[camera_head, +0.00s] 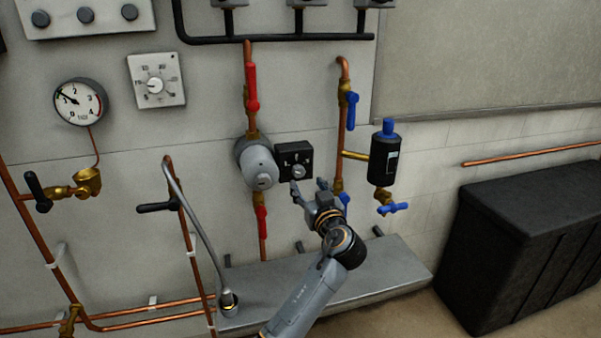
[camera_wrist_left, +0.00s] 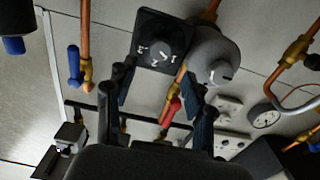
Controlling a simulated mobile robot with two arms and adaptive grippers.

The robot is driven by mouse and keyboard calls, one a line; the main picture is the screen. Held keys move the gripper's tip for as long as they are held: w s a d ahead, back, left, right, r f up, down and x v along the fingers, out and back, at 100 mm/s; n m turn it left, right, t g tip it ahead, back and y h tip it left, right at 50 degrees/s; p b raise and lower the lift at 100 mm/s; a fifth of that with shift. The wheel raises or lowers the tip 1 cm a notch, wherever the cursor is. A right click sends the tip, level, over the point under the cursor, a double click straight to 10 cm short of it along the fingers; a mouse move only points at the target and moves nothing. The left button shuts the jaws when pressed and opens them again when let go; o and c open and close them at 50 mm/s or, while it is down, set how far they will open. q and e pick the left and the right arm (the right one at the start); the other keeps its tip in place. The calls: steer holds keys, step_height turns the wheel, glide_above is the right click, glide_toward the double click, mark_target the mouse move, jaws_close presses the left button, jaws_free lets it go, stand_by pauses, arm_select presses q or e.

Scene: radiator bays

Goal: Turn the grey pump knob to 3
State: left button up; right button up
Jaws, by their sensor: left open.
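The grey pump knob (camera_head: 298,172) sits on the front of a black box (camera_head: 285,150) joined to the right side of a silver pump (camera_head: 262,166). In the left wrist view the knob (camera_wrist_left: 158,52) shows beyond the fingertips, on the black box (camera_wrist_left: 148,20) with white numerals; the picture is turned there, and I cannot tell which numeral the knob points at. My left gripper (camera_head: 309,187) is open and empty, just below and right of the box, apart from the knob. In the left wrist view its two fingers (camera_wrist_left: 160,88) stand wide apart. My right gripper is not in view.
Copper pipes with a red lever (camera_head: 252,88) and a blue lever (camera_head: 352,98) run above and beside the pump. A black cylinder (camera_head: 384,158) with a blue cap hangs right of my gripper. A grey ledge (camera_head: 385,268) lies below, and a black bin (camera_head: 520,235) stands right.

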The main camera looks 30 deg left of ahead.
mark_target(300, 172)
arm_select(q)
steer(key=x, duration=0.7)
steer(key=shift+w+a, duration=0.2)
steer(key=shift+w, duration=0.05)
jaws_close()
